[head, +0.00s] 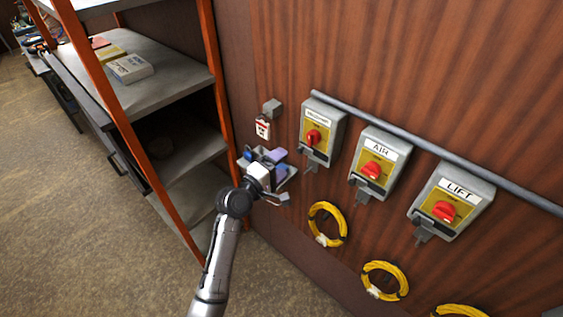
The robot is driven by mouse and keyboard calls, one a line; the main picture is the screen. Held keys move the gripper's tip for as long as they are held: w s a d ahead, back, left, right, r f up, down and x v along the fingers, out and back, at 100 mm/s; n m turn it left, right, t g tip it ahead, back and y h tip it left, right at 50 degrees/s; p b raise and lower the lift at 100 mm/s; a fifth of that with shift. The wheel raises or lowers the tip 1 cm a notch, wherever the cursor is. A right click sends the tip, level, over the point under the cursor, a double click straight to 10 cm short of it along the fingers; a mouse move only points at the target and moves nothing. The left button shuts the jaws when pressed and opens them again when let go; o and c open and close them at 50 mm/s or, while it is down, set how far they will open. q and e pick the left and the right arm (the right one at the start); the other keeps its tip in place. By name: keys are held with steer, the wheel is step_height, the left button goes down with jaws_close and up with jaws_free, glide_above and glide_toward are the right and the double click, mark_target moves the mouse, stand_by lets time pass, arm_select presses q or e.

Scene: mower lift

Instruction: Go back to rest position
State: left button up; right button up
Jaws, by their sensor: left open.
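My left gripper (270,180) is at the end of my arm, which reaches up from the bottom of the head view. It is open, with nothing visible between its fingers. My right gripper is not in view.
Three grey switch boxes with red knobs are on the wooden wall: one with an unreadable label (330,118), AIR (388,147) and LIFT (470,187). Yellow coils (343,222) hang below. An orange-framed shelf (172,80) stands left. Floor (70,210) is clear at lower left.

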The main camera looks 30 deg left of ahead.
arm_select(q)
steer(key=s+d+f+m+g+y+p, duration=0.1)
steer(key=s+f+m+g, duration=0.3)
steer(key=s, duration=0.9)
steer(key=s+d+f+m+g+y+p, duration=0.1)
steer(key=s+f+m+g, duration=0.4)
steer(key=s, duration=0.9)
steer(key=s+d+f+m+g+y+p, duration=0.1)
steer(key=s+f+m+g, duration=0.3)
steer(key=s, duration=1)
step_height(320, 180, down, 3)
steer(key=m+y+p, duration=0.1)
steer(key=m, duration=0.3)
steer(key=shift+s+d+g, duration=0.2)
steer(key=shift+d+g, duration=0.15)
steer(key=shift+g, duration=0.05)
steer(key=shift+f, duration=0.1)
